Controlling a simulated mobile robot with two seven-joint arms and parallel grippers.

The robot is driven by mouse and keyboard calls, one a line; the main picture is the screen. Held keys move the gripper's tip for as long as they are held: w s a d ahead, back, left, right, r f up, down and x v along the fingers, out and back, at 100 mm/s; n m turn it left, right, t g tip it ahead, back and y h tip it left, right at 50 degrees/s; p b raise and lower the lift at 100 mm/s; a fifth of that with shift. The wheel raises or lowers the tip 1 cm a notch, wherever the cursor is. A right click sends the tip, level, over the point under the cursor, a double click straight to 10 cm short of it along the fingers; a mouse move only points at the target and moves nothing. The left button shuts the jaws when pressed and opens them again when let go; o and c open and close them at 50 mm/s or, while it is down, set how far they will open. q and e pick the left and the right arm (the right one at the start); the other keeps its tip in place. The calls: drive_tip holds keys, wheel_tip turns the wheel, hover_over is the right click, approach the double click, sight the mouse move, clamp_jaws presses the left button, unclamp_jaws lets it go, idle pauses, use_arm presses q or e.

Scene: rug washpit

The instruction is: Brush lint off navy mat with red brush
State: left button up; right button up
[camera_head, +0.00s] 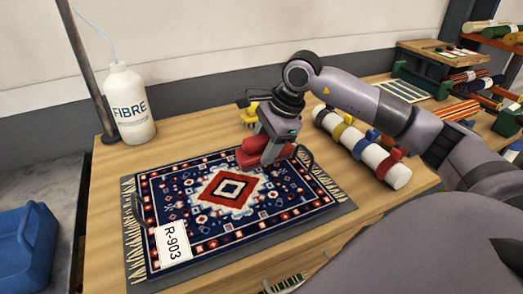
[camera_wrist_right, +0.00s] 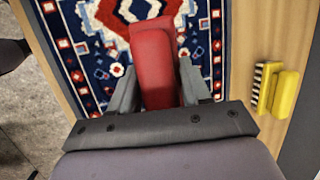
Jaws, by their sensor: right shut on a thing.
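The navy mat (camera_head: 178,203) lies flat on a grey underlay on the wooden table, with a red and white medallion, cream fringes and an R-903 tag (camera_head: 173,243) at its near left corner. It also shows in the right wrist view (camera_wrist_right: 82,45). My right gripper (camera_head: 268,150) is over the mat's far right part, shut on the red brush (camera_head: 250,158). In the right wrist view the brush (camera_wrist_right: 154,62) sits between the two fingers. Its underside is hidden, so I cannot tell if it touches the mat. I cannot make out separate lint. My left gripper is not in view.
A yellow brush (camera_wrist_right: 284,93) stands on the table beyond the mat. A white FIBRE bottle (camera_head: 130,103) stands at the back left. A white roll with coloured bands (camera_head: 374,156) lies right of the mat. A blue container (camera_head: 25,245) is at the left.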

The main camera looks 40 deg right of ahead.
sight(264, 134)
wheel_tip(264, 134, up, 3)
drive_tip(key=shift+r+p, duration=0.2)
drive_tip(key=shift+p, duration=0.6)
